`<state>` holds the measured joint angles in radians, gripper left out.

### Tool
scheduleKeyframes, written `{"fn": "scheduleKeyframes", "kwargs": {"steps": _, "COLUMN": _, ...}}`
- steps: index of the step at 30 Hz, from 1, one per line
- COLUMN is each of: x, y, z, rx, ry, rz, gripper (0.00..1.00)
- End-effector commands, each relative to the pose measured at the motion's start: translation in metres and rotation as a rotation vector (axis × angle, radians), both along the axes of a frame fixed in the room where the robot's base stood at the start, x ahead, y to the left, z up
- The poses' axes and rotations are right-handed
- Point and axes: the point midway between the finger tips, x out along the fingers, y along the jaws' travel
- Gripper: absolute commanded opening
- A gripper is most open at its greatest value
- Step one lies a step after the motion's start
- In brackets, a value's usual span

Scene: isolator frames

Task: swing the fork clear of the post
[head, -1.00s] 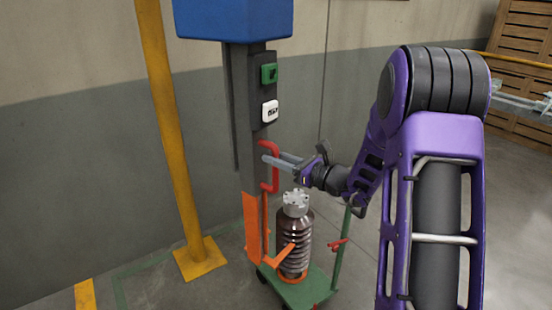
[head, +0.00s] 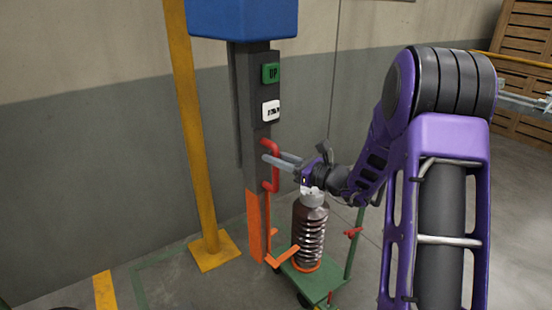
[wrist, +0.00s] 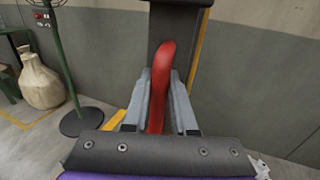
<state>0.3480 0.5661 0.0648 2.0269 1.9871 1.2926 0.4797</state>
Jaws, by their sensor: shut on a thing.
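My gripper (head: 272,161) is shut on the red handle (head: 275,182) on the side of the dark lift mast (head: 257,150). In the wrist view the handle (wrist: 160,85) stands between my two grey fingers. The orange fork (head: 284,256) sticks out low from the mast's orange lower part. The post, a brown ribbed insulator (head: 309,235) with a metal cap, stands upright on a green trolley (head: 318,284). The fork's tip is at the post's lower left edge; I cannot tell whether they touch. My wrist partly hides the cap.
The mast carries a green UP button (head: 271,73), a white button (head: 271,111) and a blue box (head: 243,18) on top. A yellow column (head: 195,150) stands to its left. A beige sack (wrist: 39,80) and a green stand (wrist: 80,121) show in the wrist view.

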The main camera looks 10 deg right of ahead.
Motion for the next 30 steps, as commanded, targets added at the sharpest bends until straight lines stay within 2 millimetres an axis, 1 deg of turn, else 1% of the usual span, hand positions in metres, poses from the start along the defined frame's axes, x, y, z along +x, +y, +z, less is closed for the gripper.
{"fn": "scheduleKeyframes", "kwargs": {"steps": 21, "x": 0.0006, "y": 0.0007, "z": -0.0001, "rx": 0.0, "ry": 0.0, "rz": 0.001, "gripper": 0.0}}
{"fn": "scheduleKeyframes", "kwargs": {"steps": 22, "x": 0.0006, "y": 0.0007, "z": -0.0001, "rx": 0.0, "ry": 0.0, "rz": 0.001, "gripper": 0.3}}
{"fn": "scheduleKeyframes", "kwargs": {"steps": 24, "x": 0.0006, "y": 0.0007, "z": -0.0001, "rx": 0.0, "ry": 0.0, "rz": 0.001, "gripper": 0.43}}
{"fn": "scheduleKeyframes", "kwargs": {"steps": 26, "x": 0.0006, "y": 0.0006, "z": -0.0001, "rx": 0.0, "ry": 0.0, "rz": 0.001, "gripper": 0.54}}
{"fn": "scheduleKeyframes", "kwargs": {"steps": 30, "x": 0.0006, "y": 0.0005, "z": 0.0, "rx": 0.0, "ry": 0.0, "rz": 0.0, "gripper": 0.55}}
